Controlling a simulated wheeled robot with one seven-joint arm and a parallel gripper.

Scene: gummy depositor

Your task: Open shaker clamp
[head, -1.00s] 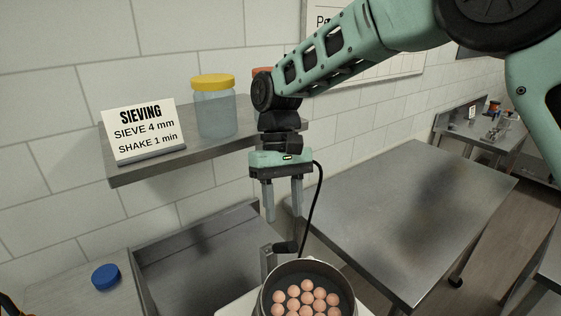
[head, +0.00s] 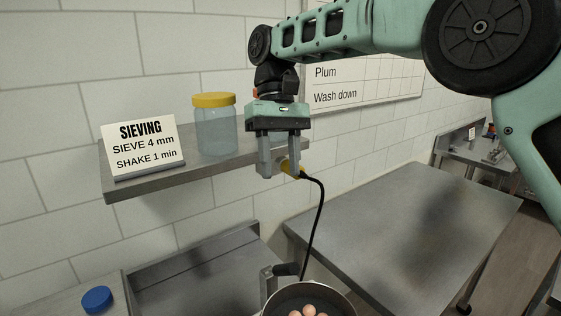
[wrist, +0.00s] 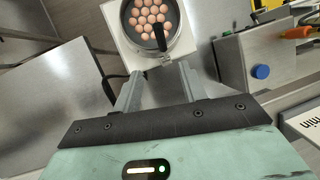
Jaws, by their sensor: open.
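The shaker clamp shows in the head view as a grey upright post with a black handle (head: 286,269) at the back rim of the round sieve pan (head: 340,296). In the wrist view the black handle (wrist: 159,38) reaches over the pan's rim. I cannot tell whether the clamp is open or closed. The pan (wrist: 125,18) holds several pinkish-orange balls (wrist: 152,14) and sits on a white base (wrist: 118,42). My gripper (head: 279,172) is open and empty, pointing down, well above the handle and apart from it. Its two fingers (wrist: 160,80) frame the near side of the pan in the wrist view.
A wall shelf (head: 120,190) with a sieving sign (head: 143,148) and a yellow-lidded jar (head: 215,128) is left of my gripper. A black cable (head: 318,215) hangs near the gripper. The steel table (head: 410,220) at right is clear.

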